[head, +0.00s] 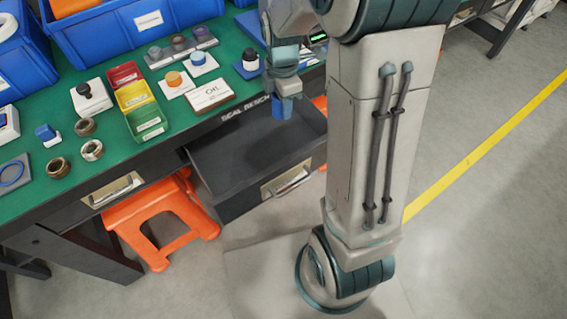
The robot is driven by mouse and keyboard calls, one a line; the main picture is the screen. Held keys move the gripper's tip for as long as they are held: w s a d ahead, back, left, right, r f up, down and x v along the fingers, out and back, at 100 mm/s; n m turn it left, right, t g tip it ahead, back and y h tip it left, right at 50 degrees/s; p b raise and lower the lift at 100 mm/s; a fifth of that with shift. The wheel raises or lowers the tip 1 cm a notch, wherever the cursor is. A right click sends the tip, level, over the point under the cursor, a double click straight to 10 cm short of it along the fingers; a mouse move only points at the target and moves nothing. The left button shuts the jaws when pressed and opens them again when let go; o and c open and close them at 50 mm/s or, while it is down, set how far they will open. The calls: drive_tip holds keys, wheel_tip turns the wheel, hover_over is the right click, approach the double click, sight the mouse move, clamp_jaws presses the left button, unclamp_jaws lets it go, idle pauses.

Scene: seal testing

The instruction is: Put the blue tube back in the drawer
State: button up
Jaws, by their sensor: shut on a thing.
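My gripper (284,93) points down over the open drawer (232,165) under the bench front. It is shut on the blue tube (281,108), whose lower part shows below the fingers. The tube looks upright, near the back of the drawer opening. I cannot tell whether it is clear of the drawer floor or touching it. The dark drawer interior looks empty where I can see it. Its front has a metal handle and a pale label. My arm hides part of the drawer's right side.
Blue crates (125,30) stand behind. An orange stool (160,215) is under the bench, left of the drawer.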

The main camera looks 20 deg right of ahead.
sight(285, 151)
drive_tip(key=f+n+b, duration=0.2)
drive_tip(key=f, duration=0.3)
drive_tip(key=s+f+n+b, duration=0.1)
drive_tip(key=f+n+b, duration=0.1)
drive_tip(key=f+b, duration=0.1)
drive_tip(key=s+f+n+b, duration=0.1)
drive_tip(key=f+n+b, duration=0.1)
drive_tip(key=f, duration=0.4)
drive_tip(key=shift+f+n+b, duration=0.35)
drive_tip(key=shift+n+b, duration=0.05)
drive_tip(key=shift+b, duration=0.05)
drive_tip(key=shift+f, duration=0.1)
drive_tip(key=shift+f, duration=0.2)
drive_tip(key=o, duration=1)
drive_tip(key=shift+r, duration=0.1)
drive_tip(key=shift+c, duration=0.2)
